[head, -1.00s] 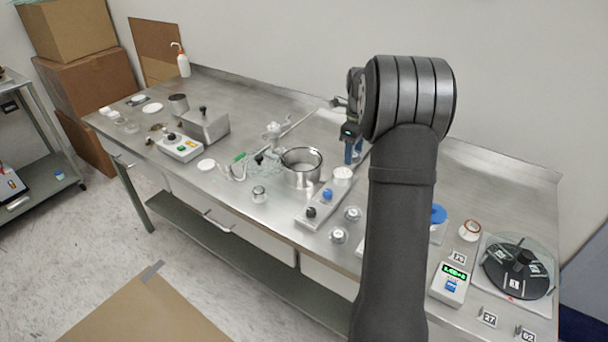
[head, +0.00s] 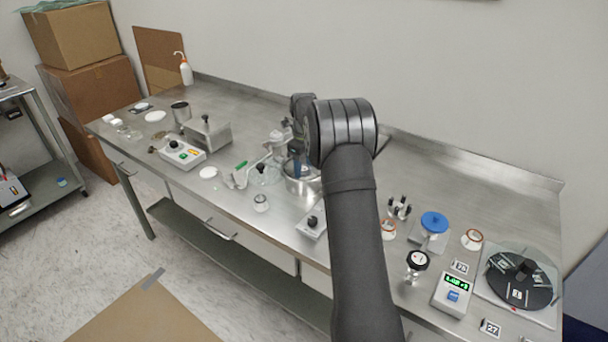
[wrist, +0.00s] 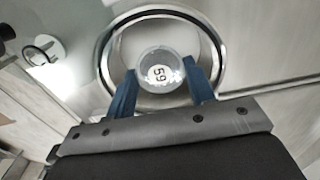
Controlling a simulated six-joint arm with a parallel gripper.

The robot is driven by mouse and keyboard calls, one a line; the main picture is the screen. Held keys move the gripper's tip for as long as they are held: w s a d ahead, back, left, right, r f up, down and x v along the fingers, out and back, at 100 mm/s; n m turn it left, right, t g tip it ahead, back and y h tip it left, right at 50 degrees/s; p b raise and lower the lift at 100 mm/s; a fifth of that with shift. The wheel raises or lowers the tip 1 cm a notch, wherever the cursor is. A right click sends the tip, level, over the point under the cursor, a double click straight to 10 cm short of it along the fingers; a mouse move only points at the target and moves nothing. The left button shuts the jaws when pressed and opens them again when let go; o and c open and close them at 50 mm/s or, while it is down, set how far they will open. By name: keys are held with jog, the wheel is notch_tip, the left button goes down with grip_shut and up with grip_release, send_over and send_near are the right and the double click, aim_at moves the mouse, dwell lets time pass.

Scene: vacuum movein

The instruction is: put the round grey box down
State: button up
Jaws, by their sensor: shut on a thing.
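A shiny round steel pot (wrist: 110,38) rings the box in that view; I cannot tell whether the box is above the rim or down inside. In the head view my gripper (head: 298,166) is at the steel pot (head: 299,187), partly hidden by my arm. The box itself is hidden there.
A control box with a black knob (head: 312,222) stands just in front of the pot. Glassware (head: 264,174) is close on its left. A small jar (head: 261,203) stands near the front edge.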

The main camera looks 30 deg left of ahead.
aim_at(304, 169)
jog(key=shift+f, duration=1.75)
jog(key=shift+d+f, duration=0.1)
jog(key=shift+f, duration=0.05)
jog(key=o, duration=0.7)
jog(key=shift+c, duration=0.2)
notch_tip(304, 169, up, 12)
jog(key=shift+r, duration=0.15)
notch_tip(304, 169, down, 13)
jog(key=shift+r, duration=2.25)
